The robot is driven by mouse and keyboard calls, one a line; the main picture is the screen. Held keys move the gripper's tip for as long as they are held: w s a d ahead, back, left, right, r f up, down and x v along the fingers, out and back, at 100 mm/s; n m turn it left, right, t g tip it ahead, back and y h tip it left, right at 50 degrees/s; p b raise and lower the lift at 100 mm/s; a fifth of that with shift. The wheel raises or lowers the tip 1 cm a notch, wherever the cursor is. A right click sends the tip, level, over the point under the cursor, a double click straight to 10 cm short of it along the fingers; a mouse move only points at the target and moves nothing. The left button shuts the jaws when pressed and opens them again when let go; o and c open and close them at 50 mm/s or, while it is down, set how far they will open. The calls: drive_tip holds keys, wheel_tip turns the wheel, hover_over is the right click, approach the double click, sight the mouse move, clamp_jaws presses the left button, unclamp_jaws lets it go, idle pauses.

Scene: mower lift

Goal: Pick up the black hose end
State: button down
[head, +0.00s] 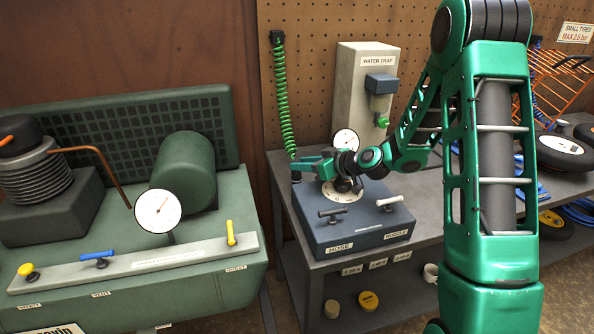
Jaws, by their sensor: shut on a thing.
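A green coiled hose (283,100) hangs down the pegboard from a black fitting at its top. The black hose end (296,177) is at its lower end, above the back left corner of the grey bench. My gripper (299,166) reaches in from the right with green fingers and is shut on the black hose end. The fingers cover part of it. I cannot tell whether the hose end touches the bench.
A dark box (352,225) with a dial, gauge and two T-handles sits just right of and in front of the gripper. A water trap (362,90) stands behind. A green compressor (120,240) fills the left. Tyres (566,152) lie at right.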

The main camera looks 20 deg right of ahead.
drive_tip(key=shift+r, duration=0.1)
drive_tip(key=shift+r, duration=0.5)
drive_tip(key=s+a+r, duration=0.7)
drive_tip(key=s+r, duration=0.2)
drive_tip(key=shift+a+r, duration=0.15)
drive_tip(key=shift+r, duration=0.25)
drive_tip(key=shift+s, duration=0.15)
